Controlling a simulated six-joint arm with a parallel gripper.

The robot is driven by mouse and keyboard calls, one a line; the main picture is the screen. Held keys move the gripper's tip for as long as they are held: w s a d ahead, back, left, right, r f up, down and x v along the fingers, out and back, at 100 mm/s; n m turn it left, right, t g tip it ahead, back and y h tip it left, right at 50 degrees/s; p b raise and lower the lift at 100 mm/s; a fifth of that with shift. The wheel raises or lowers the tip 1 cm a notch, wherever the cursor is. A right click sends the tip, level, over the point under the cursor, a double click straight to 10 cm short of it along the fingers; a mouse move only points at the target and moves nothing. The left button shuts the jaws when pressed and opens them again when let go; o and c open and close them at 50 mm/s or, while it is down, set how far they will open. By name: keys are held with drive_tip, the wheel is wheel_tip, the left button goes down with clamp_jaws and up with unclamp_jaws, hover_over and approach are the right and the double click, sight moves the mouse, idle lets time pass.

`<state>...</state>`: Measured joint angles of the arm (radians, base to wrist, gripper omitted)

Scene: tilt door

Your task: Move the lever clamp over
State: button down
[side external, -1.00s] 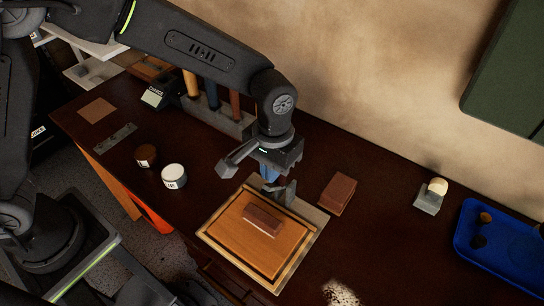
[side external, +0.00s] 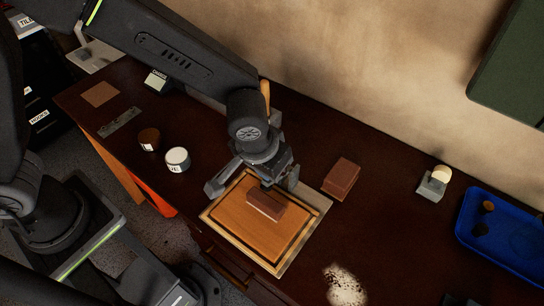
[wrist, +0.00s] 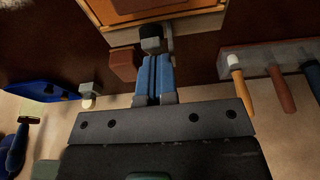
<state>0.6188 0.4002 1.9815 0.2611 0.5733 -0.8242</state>
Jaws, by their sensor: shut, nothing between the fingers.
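The lever clamp stands at the back edge of the framed wooden panel (side external: 258,237). In the side view only a grey part of the clamp (side external: 291,177) shows beside my gripper (side external: 268,184), which hides the rest. In the wrist view the clamp (wrist: 168,38) is a grey arm beside a dark knob at the panel's edge. My gripper (wrist: 156,60) has its blue fingers together and empty, pointing at the dark knob. The fingertips look very close to the knob; I cannot tell whether they touch. A brown block (side external: 265,206) lies on the panel.
Another brown block (side external: 341,178) lies on the table right of the panel. A tool rack (wrist: 268,60) with handles stands at the back. A white-topped jar (side external: 177,160) and a brown jar (side external: 149,139) are left. A blue tray (side external: 500,235) is far right.

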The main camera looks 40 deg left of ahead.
drive_tip(key=shift+s+f+t, duration=0.5)
drive_tip(key=shift+s+t, duration=0.05)
drive_tip(key=shift+t, duration=0.15)
drive_tip(key=shift+s+f, duration=0.35)
drive_tip(key=shift+f, duration=0.25)
drive_tip(key=shift+s+f, duration=0.35)
drive_tip(key=shift+f, duration=0.2)
drive_tip(key=shift+s+f+t, duration=0.2)
drive_tip(key=shift+f+t, duration=0.25)
drive_tip(key=shift+t, duration=0.15)
drive_tip(key=shift+f, duration=0.15)
drive_tip(key=s+r, duration=0.6)
drive_tip(key=r, duration=0.1)
drive_tip(key=s+a+r, duration=0.1)
drive_tip(key=a+r, duration=0.6)
drive_tip(key=a, duration=0.3)
drive_tip(key=s+a+r, duration=0.2)
drive_tip(key=a+r, duration=0.6)
drive_tip(key=a, duration=0.3)
drive_tip(key=shift+s, duration=0.2)
